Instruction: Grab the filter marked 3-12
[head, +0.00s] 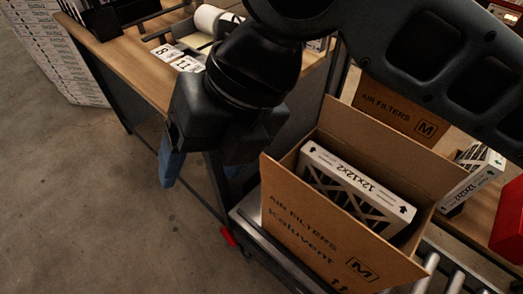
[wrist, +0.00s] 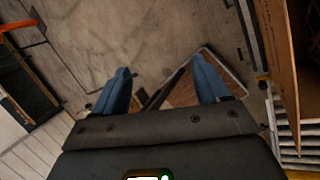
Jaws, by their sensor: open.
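A white-framed filter (head: 352,178) with dark pleats stands in an open cardboard box (head: 305,232). Its upside-down print reads 12x12x2; I cannot read 3-12 on it. In the wrist view, the open fingers (wrist: 160,72) show over the floor, with the box wall (wrist: 283,65) at the right.
A wooden table (head: 120,58) at the back left holds number cards (head: 187,63) and a paper roll (head: 207,20). A second cardboard box (head: 390,108) stands behind the open one. Rollers (head: 455,283) and a red object (head: 510,225) lie at the right. The floor at left is clear.

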